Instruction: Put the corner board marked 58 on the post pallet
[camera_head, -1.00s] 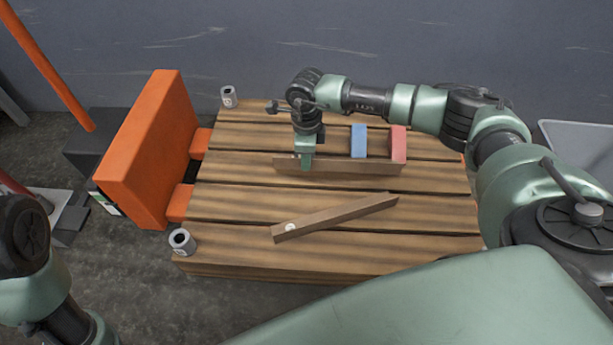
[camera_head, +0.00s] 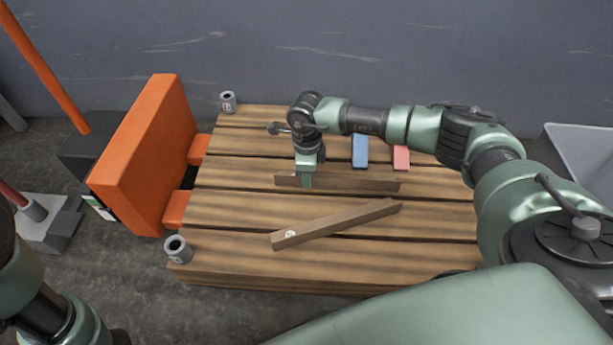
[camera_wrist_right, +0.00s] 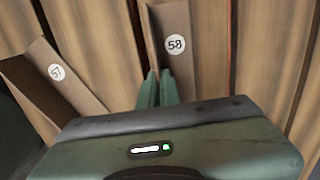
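The corner board marked 58 (camera_head: 350,184) is a long brown board on the slatted wooden pallet (camera_head: 240,220). Its round 58 label shows in the right wrist view (camera_wrist_right: 172,25). My right gripper (camera_head: 306,181) is at the board's left part; in the wrist view its two green fingers (camera_wrist_right: 158,90) stand close together on either side of the board's narrow flange. I cannot tell whether the board touches the slats. The board marked 57 (camera_head: 335,222) lies slanted in front, its label clear in the wrist view (camera_wrist_right: 42,85). My left gripper is out of view.
A blue block (camera_head: 360,151) and a red block (camera_head: 401,157) sit behind board 58, partly below my right arm. Grey sockets stand at the pallet's left corners, near (camera_head: 177,249) and far (camera_head: 228,102). An orange panel (camera_head: 140,155) adjoins the left side; a grey bin (camera_head: 585,150) is at right.

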